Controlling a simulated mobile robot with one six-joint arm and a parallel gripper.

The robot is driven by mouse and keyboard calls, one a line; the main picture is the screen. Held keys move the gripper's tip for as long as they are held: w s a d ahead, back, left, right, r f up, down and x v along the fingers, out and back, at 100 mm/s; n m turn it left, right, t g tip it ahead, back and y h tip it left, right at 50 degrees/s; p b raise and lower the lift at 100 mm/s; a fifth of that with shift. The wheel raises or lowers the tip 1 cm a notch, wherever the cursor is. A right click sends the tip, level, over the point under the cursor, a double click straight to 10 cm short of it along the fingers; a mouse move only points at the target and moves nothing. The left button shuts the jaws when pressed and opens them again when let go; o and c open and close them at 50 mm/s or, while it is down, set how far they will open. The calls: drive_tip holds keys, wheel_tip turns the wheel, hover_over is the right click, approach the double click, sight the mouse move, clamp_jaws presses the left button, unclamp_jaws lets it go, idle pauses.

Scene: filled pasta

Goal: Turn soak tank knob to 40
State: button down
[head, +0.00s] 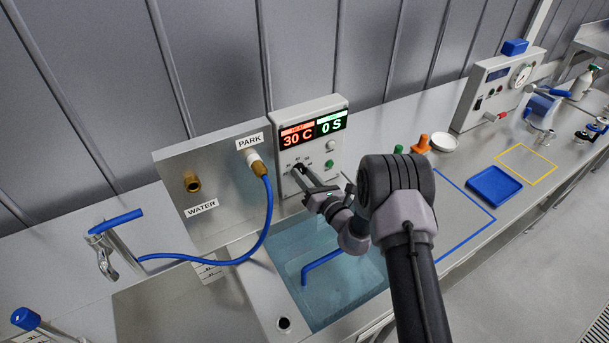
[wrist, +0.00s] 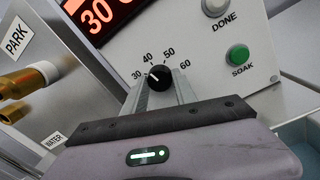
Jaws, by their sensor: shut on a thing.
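The soak tank knob (wrist: 160,78) is a small black dial on the grey control box (head: 340,160), with 30, 40, 50 and 60 printed around it. Its white mark appears to point to the upper left, on the 30 to 40 side; the exact setting is hard to tell. The red display (head: 297,136) reads 30 C. My gripper (head: 303,177) reaches the front of the box, and in the wrist view its fingers (wrist: 159,92) stand on both sides of the knob, shut on it.
The green SOAK button (wrist: 238,55) and the grey DONE button (wrist: 215,6) sit right of the knob. Left is a metal panel with the PARK hose fitting (head: 254,160) and a brass WATER fitting (head: 191,183). The water-filled tank (head: 340,285) lies below.

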drive_tip(key=shift+m, duration=1.1)
drive_tip(key=c, duration=1)
unclamp_jaws()
drive_tip(key=p+v, duration=0.1)
drive_tip(key=v, duration=1.6)
drive_tip(key=shift+s+p, duration=0.2)
drive_tip(key=shift+p, duration=0.15)
drive_tip(key=shift+d+f, duration=0.1)
